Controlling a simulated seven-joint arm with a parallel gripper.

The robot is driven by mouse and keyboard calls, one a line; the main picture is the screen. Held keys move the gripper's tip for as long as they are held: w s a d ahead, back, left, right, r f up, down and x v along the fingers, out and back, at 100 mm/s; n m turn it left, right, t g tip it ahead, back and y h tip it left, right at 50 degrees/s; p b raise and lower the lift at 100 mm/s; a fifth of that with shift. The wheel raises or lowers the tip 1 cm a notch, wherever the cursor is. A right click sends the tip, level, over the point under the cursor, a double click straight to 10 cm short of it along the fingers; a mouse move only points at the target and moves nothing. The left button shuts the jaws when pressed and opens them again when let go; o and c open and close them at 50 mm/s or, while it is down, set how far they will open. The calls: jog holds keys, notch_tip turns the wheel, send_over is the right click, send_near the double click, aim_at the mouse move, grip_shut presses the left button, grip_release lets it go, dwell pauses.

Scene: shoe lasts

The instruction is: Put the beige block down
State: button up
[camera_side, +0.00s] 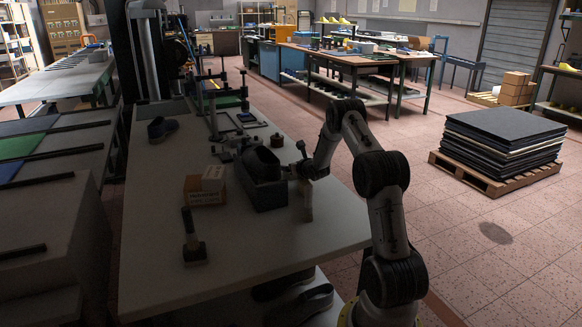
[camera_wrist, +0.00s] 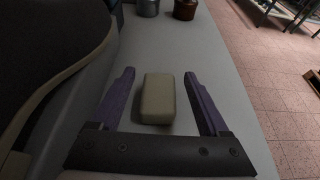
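The beige block (camera_wrist: 158,98) is a rounded rectangle in the middle of the wrist view, between the two purple fingers. A gap shows on either side of it, so neither finger visibly touches it. My gripper (camera_wrist: 159,74) is open around the block. In the side view my gripper (camera_side: 303,171) is over the right part of the table, beside the dark bin. A slim beige shape, apparently the block (camera_side: 307,203), shows upright below it. Its base seems to meet the table, though the dim light makes contact hard to judge.
A dark bin (camera_side: 264,193) holding a dark shoe stands close left of my gripper. A grey pot (camera_wrist: 147,7) and a brown jar (camera_wrist: 185,9) stand beyond. The table's front right (camera_side: 325,228) is clear.

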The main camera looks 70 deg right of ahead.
jog(key=shift+s+a+f, duration=0.15)
jog(key=shift+f, duration=0.25)
jog(key=shift+s+a+f, duration=0.1)
jog(key=shift+f, duration=0.25)
jog(key=shift+r, duration=0.4)
jog(key=v, duration=0.6)
jog(key=r+v, duration=0.1)
jog(key=v, duration=0.5)
jog(key=shift+w+d+r, duration=0.15)
jog(key=shift+w+r, duration=0.05)
